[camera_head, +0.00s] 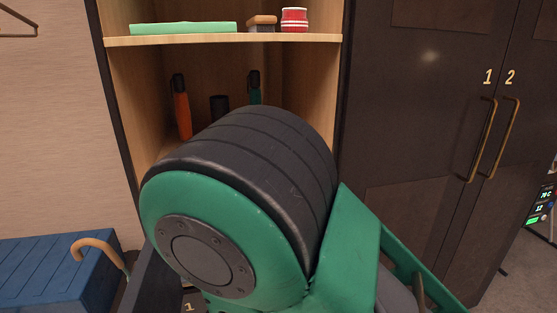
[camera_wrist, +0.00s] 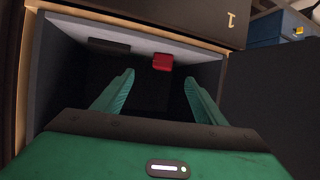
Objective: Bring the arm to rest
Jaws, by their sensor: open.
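My gripper (camera_wrist: 158,95) shows in the wrist view with its two green fingers spread apart and nothing between them. It points into a dark, grey-walled compartment (camera_wrist: 45,75). A small red object (camera_wrist: 163,62) lies farther in, beyond the fingertips and apart from them. A flat dark item (camera_wrist: 109,46) is to its left. In the head view my large green and black arm link fills the lower middle and hides the gripper.
A wooden shelf (camera_head: 225,41) holds a green flat item (camera_head: 183,28), a brush-like block (camera_head: 262,23) and a red-and-white tin (camera_head: 294,20). Bottles stand below. Dark locker doors (camera_head: 430,130) are at right. A blue chest (camera_head: 55,268) and cane handle (camera_head: 98,247) are at lower left.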

